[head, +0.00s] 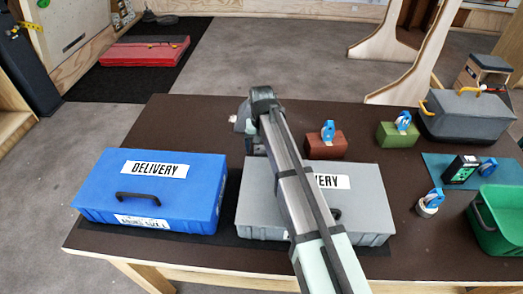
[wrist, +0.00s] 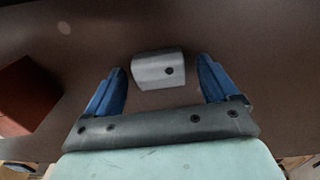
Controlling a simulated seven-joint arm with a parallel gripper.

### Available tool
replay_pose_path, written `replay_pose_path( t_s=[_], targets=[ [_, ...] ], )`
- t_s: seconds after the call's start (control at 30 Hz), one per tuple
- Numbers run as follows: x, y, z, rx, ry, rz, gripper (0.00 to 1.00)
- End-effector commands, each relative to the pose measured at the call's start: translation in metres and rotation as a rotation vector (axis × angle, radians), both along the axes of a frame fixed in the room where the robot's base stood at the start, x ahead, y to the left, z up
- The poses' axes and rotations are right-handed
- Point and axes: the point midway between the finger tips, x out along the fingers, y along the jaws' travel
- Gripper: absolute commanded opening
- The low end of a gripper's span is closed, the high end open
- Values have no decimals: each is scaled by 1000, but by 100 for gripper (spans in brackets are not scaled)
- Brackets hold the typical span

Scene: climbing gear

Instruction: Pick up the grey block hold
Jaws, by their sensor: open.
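The grey block hold (wrist: 150,73) is a small pale grey block with one dark bolt hole. In the wrist view it lies on the dark brown table ahead of my gripper (wrist: 162,66), in line with the gap between the two blue fingers. The fingers are apart, one to each side of it, with nothing gripped. Whether they reach down to its height I cannot tell. In the head view my arm reaches over the table's far part and mostly hides the gripper; a pale grey bit beside the arm's end seems to be the hold.
A blue DELIVERY case (head: 95,188) and a grey DELIVERY case (head: 365,205) stand at the front. A red-brown block (head: 325,146) and a green block (head: 397,136) bear blue-and-white devices. A grey toolbox (head: 465,118) and a green crate (head: 490,226) stand at right.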

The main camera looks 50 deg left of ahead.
Motion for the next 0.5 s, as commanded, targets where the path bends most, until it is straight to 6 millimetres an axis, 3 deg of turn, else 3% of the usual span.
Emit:
replay_pose_path(
  t_s=[0.07, 0.5],
  targets=[
    [0, 0, 0, 0, 0, 0, 86],
    [0, 0, 1, 0, 0, 0, 44]
  ],
)
